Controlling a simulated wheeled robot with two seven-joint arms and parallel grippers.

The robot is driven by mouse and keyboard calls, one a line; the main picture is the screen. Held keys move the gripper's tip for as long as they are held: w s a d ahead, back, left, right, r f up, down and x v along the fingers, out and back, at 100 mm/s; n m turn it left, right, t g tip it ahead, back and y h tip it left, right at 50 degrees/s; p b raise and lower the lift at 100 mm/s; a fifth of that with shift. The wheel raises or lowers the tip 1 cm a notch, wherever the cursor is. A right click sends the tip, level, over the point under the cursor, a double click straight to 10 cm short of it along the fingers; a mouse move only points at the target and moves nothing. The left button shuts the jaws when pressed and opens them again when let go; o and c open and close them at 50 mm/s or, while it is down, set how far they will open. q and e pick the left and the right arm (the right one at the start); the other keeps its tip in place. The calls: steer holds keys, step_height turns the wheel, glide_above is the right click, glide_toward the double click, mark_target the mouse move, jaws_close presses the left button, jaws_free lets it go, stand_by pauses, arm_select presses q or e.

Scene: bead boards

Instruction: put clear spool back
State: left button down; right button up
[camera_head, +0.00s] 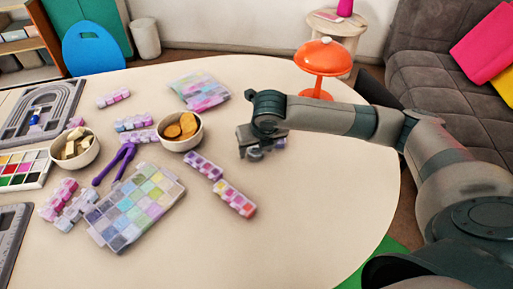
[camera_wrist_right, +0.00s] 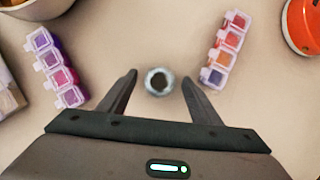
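The clear spool (camera_wrist_right: 159,81), a small round piece with a pale rim and dark centre, shows end-on in the right wrist view. My right gripper (camera_wrist_right: 158,77) is open, with one finger on each side of the spool and a visible gap to both. In the head view, my right gripper (camera_head: 262,151) is low over the table, right of the bead boxes; I cannot clearly pick out the spool there. My left gripper is not in view.
Pink bead boxes (camera_head: 235,199) lie left of my right gripper. A bowl of orange pieces (camera_head: 180,131), a pastel bead case (camera_head: 136,207), purple pliers (camera_head: 114,166) and a grey bead board (camera_head: 45,108) lie farther left. An orange lamp (camera_head: 323,58) stands behind. The table's front right is clear.

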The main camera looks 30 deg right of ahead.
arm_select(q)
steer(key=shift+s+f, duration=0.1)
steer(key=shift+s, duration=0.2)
arm_select(e)
steer(key=shift+r, duration=0.1)
steer(key=shift+s+r, duration=0.25)
steer(key=shift+r, duration=0.35)
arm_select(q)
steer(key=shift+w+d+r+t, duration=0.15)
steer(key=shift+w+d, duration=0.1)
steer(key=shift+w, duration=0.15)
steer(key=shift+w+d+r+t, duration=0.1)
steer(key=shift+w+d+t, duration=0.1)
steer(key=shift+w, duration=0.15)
arm_select(e)
steer(key=v, duration=1)
steer(key=shift+r, duration=0.35)
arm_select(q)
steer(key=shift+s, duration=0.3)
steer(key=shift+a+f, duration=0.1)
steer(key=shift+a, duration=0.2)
arm_select(e)
steer(key=shift+s+f, duration=0.1)
steer(key=shift+s, duration=0.05)
